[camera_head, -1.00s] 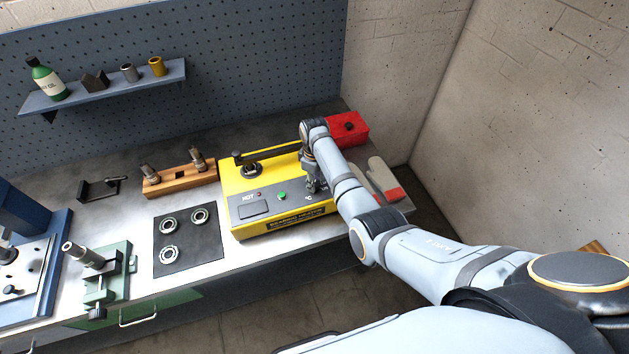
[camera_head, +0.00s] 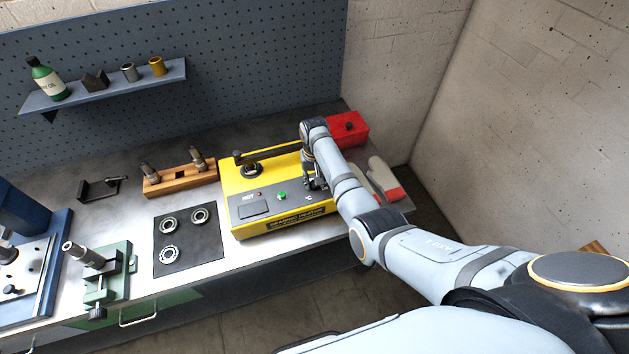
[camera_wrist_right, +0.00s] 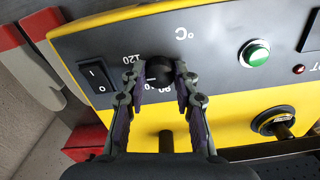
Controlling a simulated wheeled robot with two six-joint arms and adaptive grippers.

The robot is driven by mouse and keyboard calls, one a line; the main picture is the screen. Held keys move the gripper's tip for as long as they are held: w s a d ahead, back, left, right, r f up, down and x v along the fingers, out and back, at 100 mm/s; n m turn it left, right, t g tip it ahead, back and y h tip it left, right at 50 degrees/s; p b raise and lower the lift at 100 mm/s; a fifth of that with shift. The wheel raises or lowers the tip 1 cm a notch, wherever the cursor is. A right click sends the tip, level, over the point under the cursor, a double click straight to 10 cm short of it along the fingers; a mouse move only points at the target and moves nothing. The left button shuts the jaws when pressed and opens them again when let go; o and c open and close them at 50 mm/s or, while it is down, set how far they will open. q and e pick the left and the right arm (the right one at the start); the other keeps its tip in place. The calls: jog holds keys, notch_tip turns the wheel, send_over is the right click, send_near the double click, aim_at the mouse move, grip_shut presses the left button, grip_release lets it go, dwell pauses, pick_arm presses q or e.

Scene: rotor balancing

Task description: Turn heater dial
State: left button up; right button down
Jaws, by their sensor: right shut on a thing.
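The yellow bearing heater (camera_head: 270,165) stands on the bench, its dark grey control panel facing the front. Its black dial (camera_wrist_right: 160,72) shows in the right wrist view, with a white pointer line and the numbers 120 and 80 beside it. My right gripper (camera_wrist_right: 161,80) is shut on the dial, one finger on each side. In the head view my right gripper (camera_head: 313,183) is over the right part of the panel, and the arm hides the dial. My left gripper is not in view.
A green button (camera_wrist_right: 255,53) and a black rocker switch (camera_wrist_right: 97,82) flank the dial. A red box (camera_head: 348,130) and gloves (camera_head: 383,178) lie right of the heater. A dark mat (camera_head: 190,255) with bearing rings lies left.

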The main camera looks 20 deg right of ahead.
jog(key=m, duration=0.5)
jog(key=shift+m, duration=0.3)
dwell(0.4)
jog(key=c, duration=1)
grip_release()
notch_tip(320, 180, up, 12)
